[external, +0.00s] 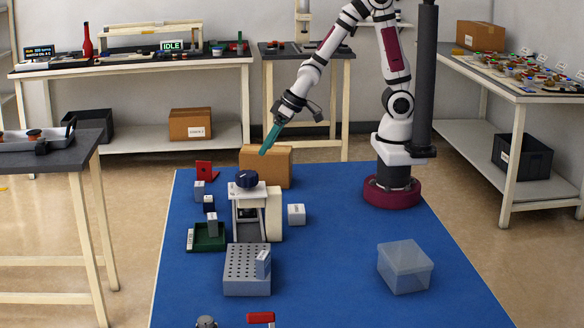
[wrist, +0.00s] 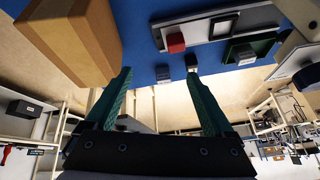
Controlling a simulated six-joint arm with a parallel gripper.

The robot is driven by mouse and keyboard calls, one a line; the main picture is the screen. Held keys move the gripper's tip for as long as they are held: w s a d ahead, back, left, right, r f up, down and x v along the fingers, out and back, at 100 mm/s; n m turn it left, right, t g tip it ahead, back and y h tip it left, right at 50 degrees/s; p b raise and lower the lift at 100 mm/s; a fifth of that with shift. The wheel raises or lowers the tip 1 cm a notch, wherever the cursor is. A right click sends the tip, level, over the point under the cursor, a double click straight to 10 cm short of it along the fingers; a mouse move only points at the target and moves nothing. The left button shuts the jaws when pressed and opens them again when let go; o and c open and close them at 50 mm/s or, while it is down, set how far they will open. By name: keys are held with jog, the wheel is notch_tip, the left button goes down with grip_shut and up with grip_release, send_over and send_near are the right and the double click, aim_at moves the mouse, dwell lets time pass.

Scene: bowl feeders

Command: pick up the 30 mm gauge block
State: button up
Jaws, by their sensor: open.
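Several small grey blocks with labels too small to read stand on the blue mat, so I cannot tell which is the 30 mm gauge block. A whiter block (external: 296,214) is right of the white machine. My gripper (external: 265,148) is open and empty, high above the mat's back.
A cardboard box (external: 266,166) stands below my gripper. The white machine (external: 258,215) with a dark knob, the green tray (external: 206,246), the perforated block (external: 246,288) and a red piece (external: 205,169) crowd the mat's left. A clear bin (external: 405,270) is at right, with free mat between.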

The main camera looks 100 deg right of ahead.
aim_at(202, 184)
jog(key=w+f+n+t, duration=0.1)
jog(key=w+f+t, duration=0.1)
jog(key=w+f, duration=0.1)
jog(key=w+d+f+n+t, duration=0.1)
jog(key=w+f+t, duration=0.1)
jog(key=w, duration=0.2)
jog(key=w+d+f+t, duration=0.1)
jog(key=w+f+t, duration=0.1)
jog(key=w+f, duration=0.1)
jog(key=shift+w+d+f+n+t, duration=0.2)
jog(key=shift+w+f+n+t, duration=0.15)
jog(key=shift+w, duration=0.3)
jog(key=shift+w+a+f+n+t, duration=0.1)
jog(key=shift+f+n+t, duration=0.15)
jog(key=shift+n, duration=0.1)
jog(key=shift+w+a+f, duration=0.1)
jog(key=shift+w, duration=0.15)
jog(key=x, duration=0.7)
jog(key=shift+w+a, duration=0.1)
jog(key=shift+a, duration=0.05)
grip_shut()
